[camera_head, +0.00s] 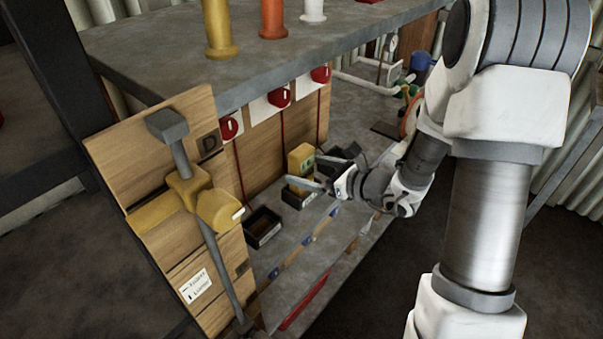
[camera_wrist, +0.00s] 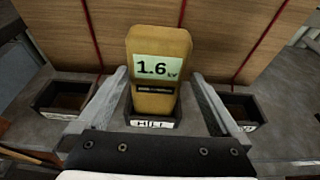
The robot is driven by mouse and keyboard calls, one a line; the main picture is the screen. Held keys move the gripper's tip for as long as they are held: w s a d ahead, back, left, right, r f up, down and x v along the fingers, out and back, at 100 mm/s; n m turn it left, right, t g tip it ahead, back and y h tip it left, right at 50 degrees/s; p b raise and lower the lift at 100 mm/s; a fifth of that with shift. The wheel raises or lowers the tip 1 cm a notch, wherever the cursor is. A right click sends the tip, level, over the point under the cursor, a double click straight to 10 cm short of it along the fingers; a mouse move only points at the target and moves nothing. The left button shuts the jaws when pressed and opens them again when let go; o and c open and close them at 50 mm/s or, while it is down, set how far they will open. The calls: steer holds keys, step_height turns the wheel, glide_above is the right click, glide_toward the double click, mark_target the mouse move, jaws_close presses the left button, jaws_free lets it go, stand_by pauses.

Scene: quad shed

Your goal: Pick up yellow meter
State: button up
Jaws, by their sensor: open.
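The yellow meter (camera_wrist: 158,102) stands upright in a small black holder (camera_wrist: 150,125) with a white label, and its pale screen reads 1.6. It also shows in the head view (camera_head: 300,162), on the lower grey shelf against the wooden back panel. My gripper (camera_wrist: 160,85) is open, with one finger on each side of the meter and visible gaps between. In the head view my gripper (camera_head: 325,172) reaches in from the right, and its fingers partly cover the meter and its holder.
Empty black holders stand left (camera_wrist: 68,98) and right (camera_wrist: 240,110) of the meter. Red round dials (camera_head: 279,97) hang on the panel above. A wooden board with a yellow valve (camera_head: 205,200) stands at the left.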

steer(key=x, duration=0.3)
steer(key=shift+w+a, duration=0.1)
steer(key=shift+a, duration=0.45)
steer(key=shift+w+a+f+b, duration=0.1)
steer(key=shift+w+a+b, duration=0.2)
steer(key=shift+w+a, duration=0.15)
steer(key=shift+d, duration=0.1)
jaws_close()
